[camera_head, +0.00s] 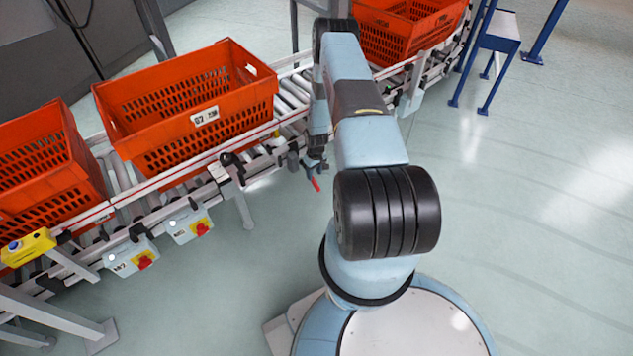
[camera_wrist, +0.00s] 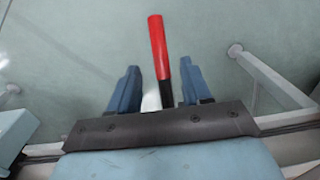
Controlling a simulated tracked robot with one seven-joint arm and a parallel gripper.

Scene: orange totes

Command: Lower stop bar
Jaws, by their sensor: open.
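A lever with a red grip and a dark lower part (camera_wrist: 157,45) stands between the two blue fingers of my gripper (camera_wrist: 159,78) in the wrist view. The fingers are apart, with a gap on each side of the lever. Its red end (camera_head: 316,184) also shows in the head view, just below my gripper (camera_head: 315,168) at the conveyor's near side. The lever's lower end is hidden behind the dark gripper plate. The stop bar itself is not clearly seen.
Orange totes stand on the roller conveyor (camera_head: 125,185): one at the left (camera_head: 40,165), one in the middle (camera_head: 190,105), and one at the back right (camera_head: 405,30). Grey switch boxes with red knobs (camera_head: 190,225) hang at the near side.

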